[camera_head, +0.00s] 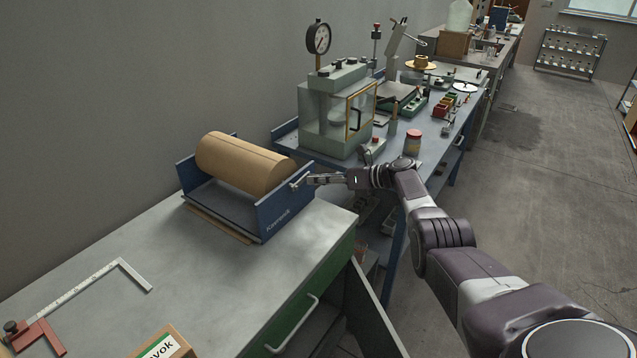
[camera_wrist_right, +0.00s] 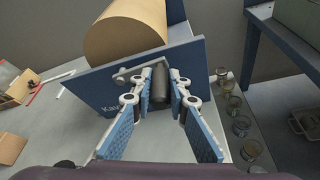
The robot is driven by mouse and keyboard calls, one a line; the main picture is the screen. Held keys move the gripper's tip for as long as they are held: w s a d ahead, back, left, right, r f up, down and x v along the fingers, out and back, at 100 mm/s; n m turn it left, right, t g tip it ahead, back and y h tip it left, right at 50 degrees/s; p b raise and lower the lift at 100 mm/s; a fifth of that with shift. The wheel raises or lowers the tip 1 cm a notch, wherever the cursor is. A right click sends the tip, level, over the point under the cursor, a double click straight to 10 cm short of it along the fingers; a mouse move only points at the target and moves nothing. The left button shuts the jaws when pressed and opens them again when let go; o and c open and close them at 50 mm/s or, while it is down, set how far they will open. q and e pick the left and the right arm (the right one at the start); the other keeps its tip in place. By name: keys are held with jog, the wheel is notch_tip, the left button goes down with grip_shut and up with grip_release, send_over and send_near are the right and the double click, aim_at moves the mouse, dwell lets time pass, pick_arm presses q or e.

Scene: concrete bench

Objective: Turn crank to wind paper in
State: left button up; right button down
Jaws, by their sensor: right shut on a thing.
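A roll of brown paper (camera_head: 244,162) lies in a blue dispenser (camera_head: 286,211) on the bench. A strip of brown paper (camera_head: 220,224) shows along the dispenser's lower front edge. My right gripper (camera_head: 303,182) reaches the dispenser's right end plate from the right. In the right wrist view, my right gripper (camera_wrist_right: 161,88) is shut on the dark handle (camera_wrist_right: 160,87) of the crank (camera_wrist_right: 127,73). The crank's metal arm points left from the handle, against the blue plate. The roll (camera_wrist_right: 128,30) shows behind the plate. My left gripper is not in view.
A green machine with a glass door (camera_head: 337,113) and a red-lidded jar (camera_head: 413,142) stand on the blue bench beyond. Bare bench top lies before the dispenser.

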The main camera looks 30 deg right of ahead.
jog(key=shift+s+f, duration=0.15)
jog(key=shift+f, duration=0.25)
jog(key=c, duration=1.8)
grip_release()
jog(key=shift+r, duration=0.1)
jog(key=shift+r, duration=0.1)
jog(key=shift+v, duration=1.05)
jog(key=v, duration=0.9)
jog(key=shift+s+d+r, duration=0.2)
jog(key=shift+d, duration=0.05)
jog(key=shift+f, duration=0.1)
